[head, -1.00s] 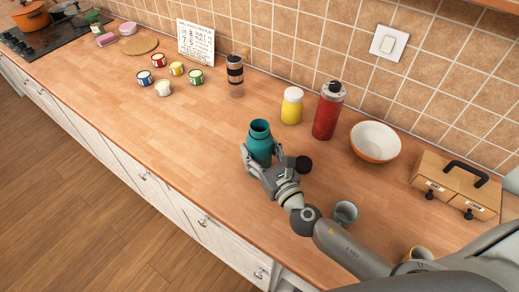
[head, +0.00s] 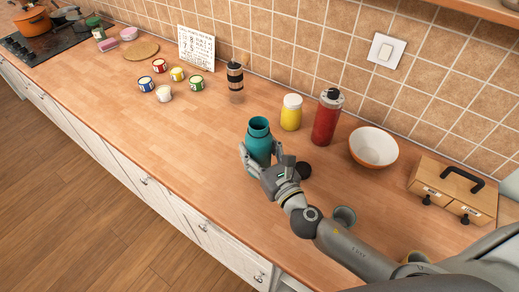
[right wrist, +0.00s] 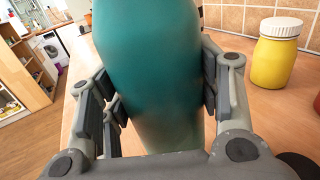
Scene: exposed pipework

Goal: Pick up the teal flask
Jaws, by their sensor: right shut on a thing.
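The teal flask (head: 258,141) is upright with an open mouth, near the front edge of the counter's middle. My right gripper (head: 262,160) is shut around its body, with a finger on each side. In the right wrist view the flask (right wrist: 150,75) fills the middle between the finger pads (right wrist: 159,98). The flask seems slightly above the counter, but its base is hidden by the gripper. My left gripper is not in view.
A black round piece (head: 303,169) lies just right of the gripper. The yellow jar (head: 291,112), red bottle (head: 327,117) and white-orange bowl (head: 373,149) stand behind and right. A grey cup (head: 344,216) is beside my arm. The counter (head: 180,135) left of the flask is clear.

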